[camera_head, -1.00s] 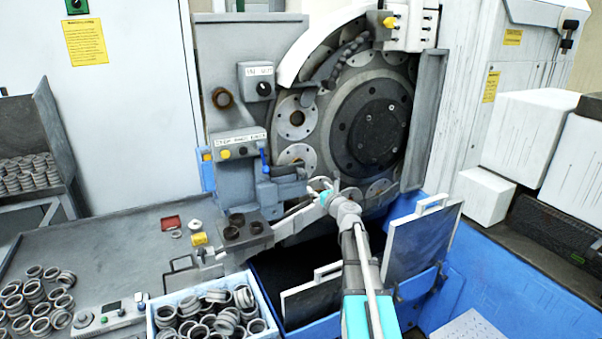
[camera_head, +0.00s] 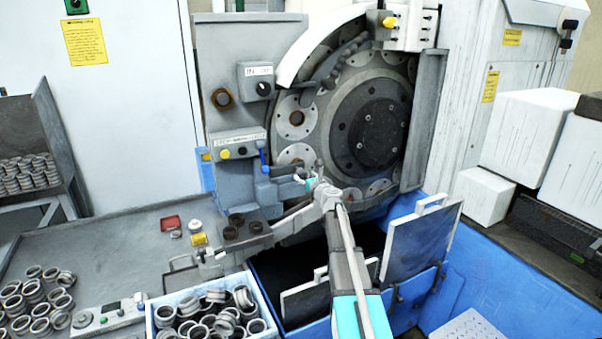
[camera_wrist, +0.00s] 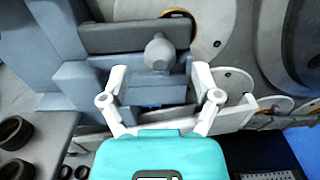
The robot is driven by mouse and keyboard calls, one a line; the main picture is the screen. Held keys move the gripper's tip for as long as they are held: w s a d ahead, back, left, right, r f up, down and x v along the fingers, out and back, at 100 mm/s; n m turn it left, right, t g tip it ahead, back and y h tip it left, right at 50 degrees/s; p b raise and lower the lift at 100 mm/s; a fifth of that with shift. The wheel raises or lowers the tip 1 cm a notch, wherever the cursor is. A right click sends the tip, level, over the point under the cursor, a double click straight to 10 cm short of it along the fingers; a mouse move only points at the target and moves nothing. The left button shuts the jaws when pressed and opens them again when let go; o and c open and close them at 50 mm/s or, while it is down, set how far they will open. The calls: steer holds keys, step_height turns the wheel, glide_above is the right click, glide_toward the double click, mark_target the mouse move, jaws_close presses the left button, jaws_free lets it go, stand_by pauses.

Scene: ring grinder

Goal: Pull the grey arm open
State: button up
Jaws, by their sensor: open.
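The grey arm (camera_head: 285,171) juts out to the right from the grey block beside the wheel of the grinder. In the wrist view the grey arm (camera_wrist: 110,39) is a dark bar with a rounded grey knob (camera_wrist: 159,52) at its middle. My gripper (camera_head: 308,177) is right at the arm's end in the head view. In the wrist view my gripper (camera_wrist: 160,82) is open, with one white finger on each side of the knob's line. I cannot tell whether the fingers touch anything. My gripper partly hides the arm's end in the head view.
The large wheel (camera_head: 375,125) stands behind the arm. Below are a blue bin with raised grey flaps (camera_head: 425,240) and a pale rail (camera_head: 300,215). A box of rings (camera_head: 215,312) and a table with loose rings (camera_head: 40,300) are at the left.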

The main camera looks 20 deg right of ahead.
mark_target(303, 173)
steer(key=shift+w, duration=2.1)
jaws_close()
steer(key=shift+s+d, duration=0.1)
